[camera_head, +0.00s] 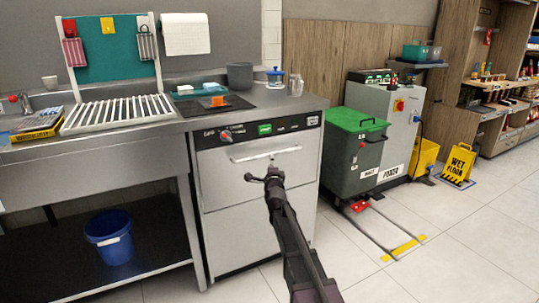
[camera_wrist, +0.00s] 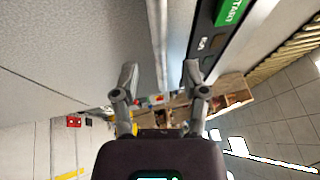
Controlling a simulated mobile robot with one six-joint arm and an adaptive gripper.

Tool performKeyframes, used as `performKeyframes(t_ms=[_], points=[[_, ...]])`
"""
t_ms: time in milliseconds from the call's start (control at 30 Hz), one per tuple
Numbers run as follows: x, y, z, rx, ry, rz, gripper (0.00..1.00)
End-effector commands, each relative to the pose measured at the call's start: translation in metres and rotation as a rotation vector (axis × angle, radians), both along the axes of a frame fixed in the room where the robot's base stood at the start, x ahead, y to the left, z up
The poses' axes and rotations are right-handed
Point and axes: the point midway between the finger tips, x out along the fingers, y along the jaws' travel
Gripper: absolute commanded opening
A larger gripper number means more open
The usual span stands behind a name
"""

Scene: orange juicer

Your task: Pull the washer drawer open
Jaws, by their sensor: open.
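The washer (camera_head: 255,185) is a light grey machine under the counter, with a dark control strip and a pale bar handle (camera_head: 240,159) across its upper front panel. The drawer front is flush with the machine. My gripper (camera_head: 264,173) is at the washer front, just below the middle of the handle in the head view. In the wrist view my gripper (camera_wrist: 159,76) has its two fingers spread. A pale bar, seemingly the handle (camera_wrist: 160,45), runs between the fingertips. I cannot tell whether either finger touches it.
A sink counter (camera_head: 90,140) with a blue bucket (camera_head: 108,236) on its low shelf is to the left. A grey bin with a green lid (camera_head: 355,121) stands to the right. A yellow wet-floor sign (camera_head: 459,165) is farther right. The tiled floor in front is clear.

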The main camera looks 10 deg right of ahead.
Motion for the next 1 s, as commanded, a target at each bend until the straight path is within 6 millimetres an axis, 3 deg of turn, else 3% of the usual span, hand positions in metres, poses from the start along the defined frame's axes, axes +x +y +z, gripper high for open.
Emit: performKeyframes(t_ms=[100,300,833,867,1000], points=[[0.022,-0.002,0.005,-0.001,0.000,0.000,0.57],[0.043,-0.003,0.008,0.000,0.000,0.000,0.57],[0.053,-0.004,0.010,0.000,0.000,0.000,0.57],[0.053,-0.004,0.010,0.000,0.000,0.000,0.51],[0.052,-0.004,0.010,0.000,0.000,0.000,0.09]])
